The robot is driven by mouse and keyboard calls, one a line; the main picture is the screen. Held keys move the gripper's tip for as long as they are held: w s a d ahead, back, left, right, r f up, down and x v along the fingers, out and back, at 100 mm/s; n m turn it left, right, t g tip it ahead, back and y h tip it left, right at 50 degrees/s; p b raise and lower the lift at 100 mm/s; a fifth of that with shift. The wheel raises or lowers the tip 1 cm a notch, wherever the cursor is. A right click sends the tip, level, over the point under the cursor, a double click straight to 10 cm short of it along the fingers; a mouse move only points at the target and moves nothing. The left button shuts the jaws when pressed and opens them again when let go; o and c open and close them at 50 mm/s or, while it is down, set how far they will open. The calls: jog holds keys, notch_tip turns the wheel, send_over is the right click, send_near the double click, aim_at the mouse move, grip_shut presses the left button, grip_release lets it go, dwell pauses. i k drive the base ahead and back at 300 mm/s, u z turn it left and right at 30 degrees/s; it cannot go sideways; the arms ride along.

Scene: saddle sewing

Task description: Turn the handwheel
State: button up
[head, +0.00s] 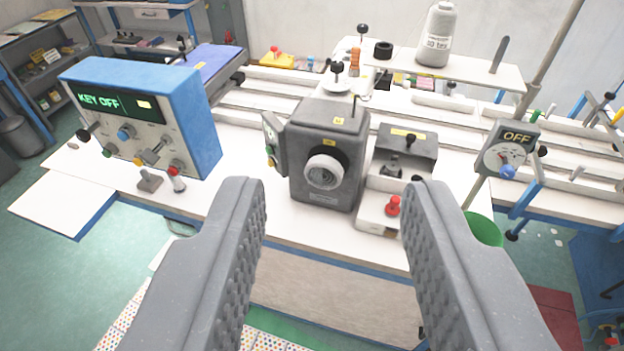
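A dark grey machine head (333,125) stands on the white worktop in the middle of the view. A round white wheel with a grey centre, which looks like the handwheel (325,172), sits on its front face. My gripper (332,188) is open and empty. Its two grey ridged fingers are wide apart, one on each side of the picture. The wheel shows between the fingertips, farther off, and nothing touches it.
A blue control box (190,112) reading "KEY OFF" stands left of the machine. A box with a black lever (408,142) and a red knob (393,206) are just right of the machine. An "OFF" dial panel (505,150) is farther right. A thread cone (437,35) stands behind.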

aim_at(322, 172)
jog(key=i, duration=1)
jog(key=k, duration=1.65)
jog(key=u, duration=0.8)
jog(key=i, duration=1.6)
jog(key=z, duration=0.1)
